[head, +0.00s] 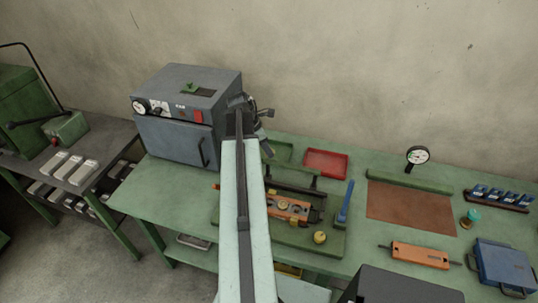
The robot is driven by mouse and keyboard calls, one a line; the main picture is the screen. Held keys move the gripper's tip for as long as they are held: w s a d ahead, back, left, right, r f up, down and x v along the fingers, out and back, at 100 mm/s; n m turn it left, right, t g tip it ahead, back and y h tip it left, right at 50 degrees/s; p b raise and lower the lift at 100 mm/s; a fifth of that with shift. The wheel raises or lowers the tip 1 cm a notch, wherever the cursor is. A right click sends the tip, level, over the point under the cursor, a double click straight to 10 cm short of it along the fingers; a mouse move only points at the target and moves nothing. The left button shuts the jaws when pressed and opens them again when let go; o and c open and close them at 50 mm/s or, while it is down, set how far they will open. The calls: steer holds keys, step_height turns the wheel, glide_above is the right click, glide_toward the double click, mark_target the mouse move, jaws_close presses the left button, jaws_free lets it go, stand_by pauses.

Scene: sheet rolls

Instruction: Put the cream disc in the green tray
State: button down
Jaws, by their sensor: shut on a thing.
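The green tray (284,151) lies on the bench behind my arm, just left of a red tray. My arm and gripper hide its left part. My gripper (266,131) is beside the grey oven's right side, above the tray's left end. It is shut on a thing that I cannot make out. I cannot clearly identify the cream disc in this view. A small yellowish round piece (320,237) sits on the green fixture plate, and another round piece (283,206) sits on the orange block there.
The grey oven (175,141) stands close to the gripper's left. The red tray (325,163) is right of the green tray. A green fixture plate (332,246), a blue upright tool (345,202), a brown mat (410,208) and a dial gauge (417,156) occupy the bench.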

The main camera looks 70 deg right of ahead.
steer(key=w+d+f+n+b, duration=0.1)
steer(key=w+d+f+b, duration=0.1)
steer(key=d, duration=0.4)
steer(key=w+d+f+n+b, duration=0.1)
steer(key=w+d+f+b, duration=0.1)
steer(key=d+f+b, duration=0.2)
steer(key=w+d+f+h+b, duration=0.1)
steer(key=d+f+b, duration=0.3)
steer(key=d, duration=0.6)
steer(key=shift+w+f+n+t, duration=0.3)
steer(key=shift+w+n, duration=0.1)
steer(key=shift+w, duration=0.5)
step_height(320, 180, down, 10)
steer(key=b, duration=1)
steer(key=shift+r, duration=0.2)
steer(key=shift+f, duration=0.1)
steer(key=c, duration=1.3)
jaws_free()
steer(key=shift+f, duration=0.1)
steer(key=o, duration=0.4)
